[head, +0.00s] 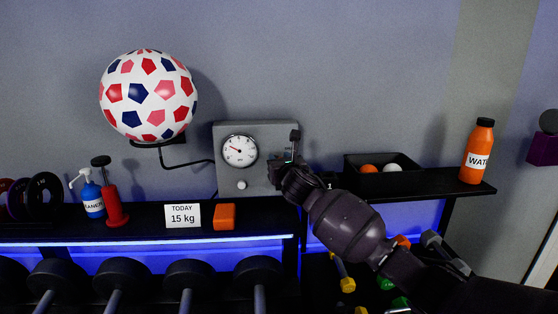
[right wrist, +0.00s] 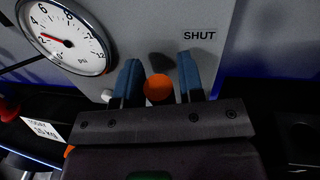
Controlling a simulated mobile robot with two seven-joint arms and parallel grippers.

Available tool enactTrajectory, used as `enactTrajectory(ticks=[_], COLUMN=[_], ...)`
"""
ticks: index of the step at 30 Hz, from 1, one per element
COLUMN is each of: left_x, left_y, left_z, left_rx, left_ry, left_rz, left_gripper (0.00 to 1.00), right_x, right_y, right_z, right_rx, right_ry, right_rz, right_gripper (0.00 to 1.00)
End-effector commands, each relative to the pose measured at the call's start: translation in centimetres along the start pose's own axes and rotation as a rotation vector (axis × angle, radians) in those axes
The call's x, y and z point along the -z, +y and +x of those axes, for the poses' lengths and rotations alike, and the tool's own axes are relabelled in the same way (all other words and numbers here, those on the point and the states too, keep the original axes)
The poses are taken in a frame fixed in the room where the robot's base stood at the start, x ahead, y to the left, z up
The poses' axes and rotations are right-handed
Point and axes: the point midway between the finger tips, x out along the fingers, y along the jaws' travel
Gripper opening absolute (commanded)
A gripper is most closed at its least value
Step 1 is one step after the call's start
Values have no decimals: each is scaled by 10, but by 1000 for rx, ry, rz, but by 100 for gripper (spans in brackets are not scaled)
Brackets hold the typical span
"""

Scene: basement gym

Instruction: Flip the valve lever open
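The grey panel (head: 258,136) on the wall carries a round white gauge (head: 239,151), and the gauge also shows in the right wrist view (right wrist: 65,38). My right gripper (head: 288,163) is in front of the panel's right side, and my arm hides part of that area. In the right wrist view its two blue-grey fingers (right wrist: 159,82) stand apart. A round orange knob (right wrist: 158,88), which looks like the valve lever's end, sits between them, with a gap at the right finger. The word SHUT (right wrist: 199,36) is printed on the panel above right. My left gripper is not in view.
A black bin (head: 350,178) with balls and an orange bottle (head: 478,152) stand to the right.

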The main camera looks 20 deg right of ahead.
Motion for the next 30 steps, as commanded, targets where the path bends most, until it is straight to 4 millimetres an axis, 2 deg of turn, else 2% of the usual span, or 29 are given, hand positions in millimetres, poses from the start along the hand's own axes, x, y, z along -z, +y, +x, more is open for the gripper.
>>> enactTrajectory(ticks=[5, 13, 14, 21, 30], left_x=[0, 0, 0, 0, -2], left_y=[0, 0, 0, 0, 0], left_z=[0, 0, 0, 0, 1], left_rx=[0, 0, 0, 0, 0], left_ry=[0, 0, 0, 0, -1], left_rz=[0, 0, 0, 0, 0], left_gripper=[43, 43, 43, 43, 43], right_x=[0, 0, 0, 0, 1], right_y=[1, 1, 1, 0, 1], right_z=[7, 8, 8, 8, 7], right_rx=[-1, -1, -1, -1, -1], right_ry=[0, 0, 0, 0, -9], right_rz=[0, 0, 0, -1, -2], right_gripper=[36, 36, 34, 0, 0])
